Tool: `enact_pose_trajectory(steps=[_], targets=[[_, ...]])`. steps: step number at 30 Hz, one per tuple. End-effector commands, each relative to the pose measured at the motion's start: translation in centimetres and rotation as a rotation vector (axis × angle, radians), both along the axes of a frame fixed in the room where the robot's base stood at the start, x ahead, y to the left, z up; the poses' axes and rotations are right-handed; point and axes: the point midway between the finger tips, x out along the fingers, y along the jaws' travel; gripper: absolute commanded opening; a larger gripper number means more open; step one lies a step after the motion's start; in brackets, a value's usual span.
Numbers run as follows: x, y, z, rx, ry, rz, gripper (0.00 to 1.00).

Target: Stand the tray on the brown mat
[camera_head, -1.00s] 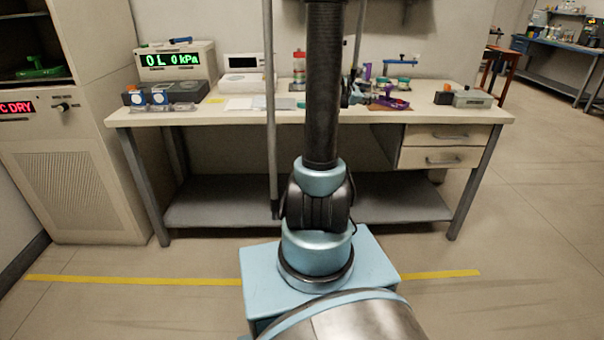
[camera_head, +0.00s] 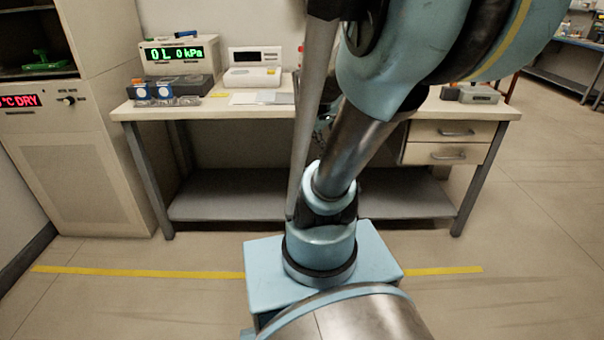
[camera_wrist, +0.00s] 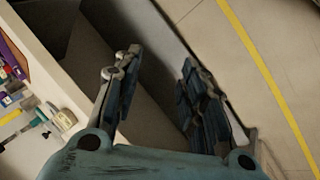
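My gripper (camera_wrist: 155,70) is open in the wrist view, with nothing between its two fingers. It points past the bench edge toward the floor. A green object (camera_head: 48,61) sits inside the open cabinet at the left of the head view. It is too small to identify.
The bench (camera_head: 225,112) carries a pressure readout (camera_head: 174,54), a white balance (camera_head: 252,68) and a grey box (camera_head: 478,94) at the right. Drawers (camera_head: 446,154) hang below its right side. A drying cabinet (camera_head: 75,150) stands at left. The floor in front is clear.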

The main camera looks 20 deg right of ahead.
Motion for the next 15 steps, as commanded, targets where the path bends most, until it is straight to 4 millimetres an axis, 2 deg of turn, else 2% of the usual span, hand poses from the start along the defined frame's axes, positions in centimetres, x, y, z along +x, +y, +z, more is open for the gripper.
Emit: enact_pose_trajectory(steps=[3,9,15], targets=[[-3.1,3.3,-1.5,0.138,0.010,-0.071,0.38],[-7.7,8.1,-3.5,0.338,0.053,-0.188,0.38],[-10.2,10.8,-4.4,0.441,0.091,-0.253,0.38]])
